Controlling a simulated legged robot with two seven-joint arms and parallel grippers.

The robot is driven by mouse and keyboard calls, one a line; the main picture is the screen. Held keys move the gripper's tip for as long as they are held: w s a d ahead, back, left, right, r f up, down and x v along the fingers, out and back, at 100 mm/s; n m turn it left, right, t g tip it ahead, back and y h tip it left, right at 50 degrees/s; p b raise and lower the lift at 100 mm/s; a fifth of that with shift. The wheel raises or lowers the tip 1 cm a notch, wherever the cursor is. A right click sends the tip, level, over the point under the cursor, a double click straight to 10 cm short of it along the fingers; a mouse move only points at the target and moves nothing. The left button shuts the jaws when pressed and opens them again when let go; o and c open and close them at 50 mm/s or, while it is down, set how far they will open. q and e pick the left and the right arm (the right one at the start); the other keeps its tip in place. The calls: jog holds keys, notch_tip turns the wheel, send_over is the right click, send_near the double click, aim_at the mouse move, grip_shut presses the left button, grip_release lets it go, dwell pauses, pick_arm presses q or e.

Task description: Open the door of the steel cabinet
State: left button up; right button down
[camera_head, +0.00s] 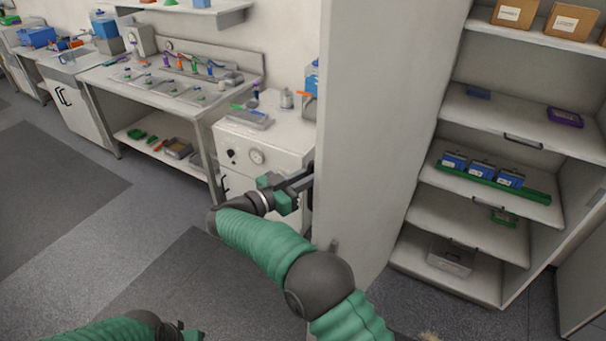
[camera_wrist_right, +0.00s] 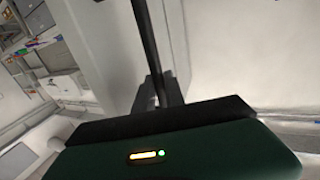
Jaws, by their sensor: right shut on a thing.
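The steel cabinet (camera_head: 487,160) is at the right in the head view, with its shelves exposed. Its pale door (camera_head: 385,110) stands swung open, a tall panel left of the shelves. My right gripper (camera_head: 305,181) is at the door's left edge, shut on the door handle, which is mostly hidden by the fingers and the door. In the right wrist view a dark bar (camera_wrist_right: 158,60) runs up from the gripper in front of a pale surface. My left gripper (camera_head: 192,333) is low at the bottom edge, away from the cabinet; its jaws are too cut off to read.
The shelves hold cardboard boxes (camera_head: 572,22), a green tray (camera_head: 478,178) with blue-and-white packs, and a purple box (camera_head: 565,118). A white instrument unit (camera_head: 265,150) stands close behind the gripper. A workbench (camera_head: 140,95) is further left. The grey floor at left is clear.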

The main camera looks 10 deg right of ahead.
jog(key=shift+d+r, duration=0.25)
jog(key=c, duration=1.6)
grip_release()
jog(key=shift+c, duration=0.2)
jog(key=shift+o, duration=1.2)
jog(key=shift+f, duration=0.15)
jog(key=shift+a, duration=0.1)
